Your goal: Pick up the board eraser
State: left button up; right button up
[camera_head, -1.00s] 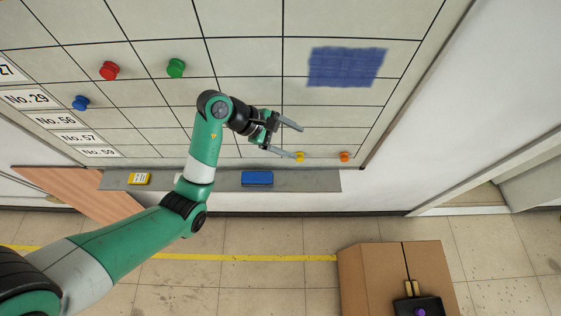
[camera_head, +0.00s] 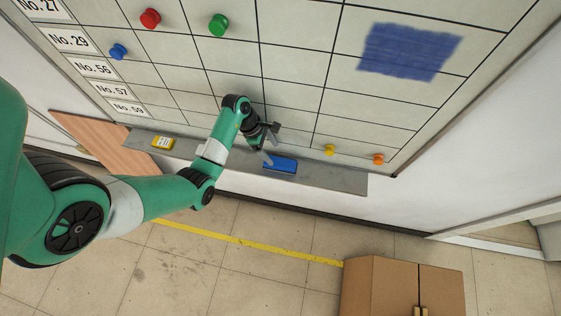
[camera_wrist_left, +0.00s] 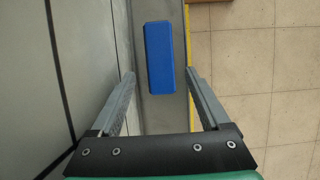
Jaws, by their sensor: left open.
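The board eraser (camera_head: 281,165) is a blue block lying on the grey ledge (camera_head: 330,182) under the whiteboard. My left gripper (camera_head: 270,148) is just above and beside it in the head view, with a fingertip overlapping the eraser's left end. In the left wrist view, the eraser (camera_wrist_left: 159,57) lies lengthwise ahead, between the lines of the two spread fingers of the open left gripper (camera_wrist_left: 160,74). Gaps show on both sides, and nothing is held. My right gripper is not in view.
The whiteboard (camera_head: 300,94) rises behind the ledge, with coloured magnets and a blue scribble (camera_head: 408,52). A cardboard box (camera_head: 400,290) stands on the floor at lower right.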

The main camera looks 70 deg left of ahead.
aim_at(280, 162)
pick_arm(q)
jog(key=x, duration=0.3)
jog(key=shift+w+f, duration=0.1)
jog(key=shift+f, duration=0.05)
jog(key=b+x, duration=0.1)
jog(key=x, duration=0.4)
jog(key=shift+d+b, duration=0.1)
jog(key=shift+b, duration=0.3)
jog(key=c, duration=1.2)
jog(key=shift+o, duration=0.2)
notch_tip(280, 162, up, 3)
jog(key=shift+w+r+p, duration=0.1)
jog(key=shift+p, duration=0.45)
jog(key=s+d+r+p, duration=0.4)
jog(key=s+d+r, duration=0.3)
jog(key=d, duration=0.5)
notch_tip(280, 162, up, 3)
jog(key=shift+f, duration=0.1)
jog(key=shift+d, duration=0.15)
